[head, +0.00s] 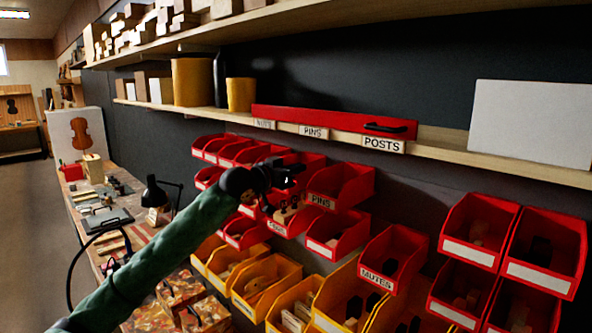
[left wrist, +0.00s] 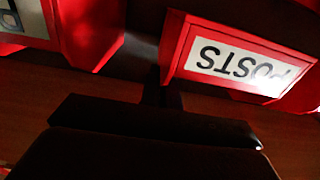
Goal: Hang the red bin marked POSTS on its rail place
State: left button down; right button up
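The red bin marked POSTS shows in the left wrist view (left wrist: 292,104), its white label upside down. In the head view, a red bin (head: 290,232) with a partly hidden label and small wooden pieces sits just below my left gripper (head: 292,178); it appears to be the same bin. The gripper is dark and reaches in from the left in front of the bin wall. Dark gripper parts fill the lower middle of the wrist view, and its finger gap is not clear. My right gripper is not in view.
A red bin marked PINS (head: 345,187) hangs at upper right of the gripper, and one marked MUTES (head: 395,255) lower right. Yellow bins (head: 265,275) stand below. A shelf (head: 450,150) above carries NUTS, PINS and POSTS labels and a red piece (head: 300,118) with a black handle.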

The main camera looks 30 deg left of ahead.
pick_arm(q)
jog(key=shift+r+p, duration=0.6)
jog(key=shift+r, duration=0.25)
dwell(0.8)
jog(key=shift+b+v, duration=0.3)
jog(key=shift+v, duration=1.2)
dwell(1.8)
